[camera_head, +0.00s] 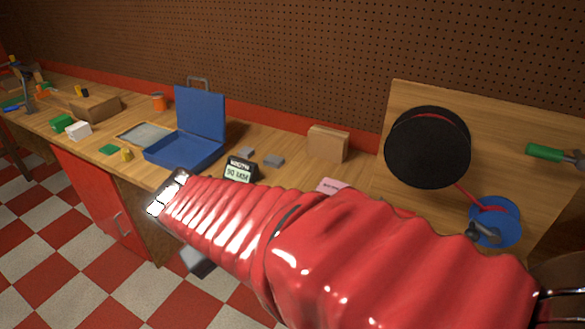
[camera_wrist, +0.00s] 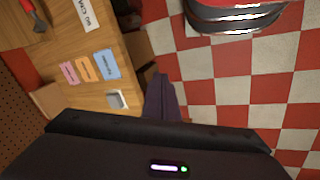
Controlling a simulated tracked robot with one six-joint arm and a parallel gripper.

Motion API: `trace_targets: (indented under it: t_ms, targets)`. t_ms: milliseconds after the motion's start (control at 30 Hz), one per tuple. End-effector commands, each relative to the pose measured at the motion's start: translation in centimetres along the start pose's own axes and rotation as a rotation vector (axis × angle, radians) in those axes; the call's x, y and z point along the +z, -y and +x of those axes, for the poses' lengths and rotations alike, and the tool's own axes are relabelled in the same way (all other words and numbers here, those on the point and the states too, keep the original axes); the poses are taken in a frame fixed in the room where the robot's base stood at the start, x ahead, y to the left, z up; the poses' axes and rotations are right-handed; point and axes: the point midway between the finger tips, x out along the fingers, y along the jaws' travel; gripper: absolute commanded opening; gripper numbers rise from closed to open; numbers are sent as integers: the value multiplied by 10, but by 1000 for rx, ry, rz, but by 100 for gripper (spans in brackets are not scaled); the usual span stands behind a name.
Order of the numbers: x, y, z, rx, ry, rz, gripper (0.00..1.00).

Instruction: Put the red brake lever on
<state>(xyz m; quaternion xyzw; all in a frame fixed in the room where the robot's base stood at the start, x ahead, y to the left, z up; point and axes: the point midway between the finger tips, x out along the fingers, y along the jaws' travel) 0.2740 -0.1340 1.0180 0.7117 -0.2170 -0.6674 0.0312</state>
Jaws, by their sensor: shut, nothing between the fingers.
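A thin red bar (camera_head: 466,195), which looks like the brake lever, runs from below the black round rotor housing (camera_head: 428,165) down to a blue disc (camera_head: 510,215). A dark grey knob or handle (camera_head: 484,231) sits in front of the disc. My red-sleeved arm crosses the picture below them and hides part of that area. My gripper (camera_wrist: 160,84) shows in the wrist view as dark fingers, shut and empty, over the edge of the bench. It is well apart from the red bar, toward the left in the head view.
The bench (camera_head: 265,142) holds an open blue case (camera_head: 190,150), a small display (camera_head: 240,171) and a brown box (camera_head: 327,143). Pink, orange and blue cards (camera_wrist: 106,64) lie near its edge. A green-handled tool (camera_head: 545,152) is at far right. The checkered floor (camera_wrist: 225,95) is clear.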

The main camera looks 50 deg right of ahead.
Motion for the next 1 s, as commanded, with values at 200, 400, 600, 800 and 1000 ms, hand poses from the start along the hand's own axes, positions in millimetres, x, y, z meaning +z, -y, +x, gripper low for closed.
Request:
trace_targets:
  t_ms: [200,400,600,800,1000]
  targets:
    - [-3,50,-44,-184,-184,-73,0]
    - [-1,88,-86,-334,-341,-138,0]
    - [2,105,-107,-407,-417,-170,0]
    - [2,106,-109,-412,-422,-173,0]
    - [2,106,-109,-411,-421,-173,0]
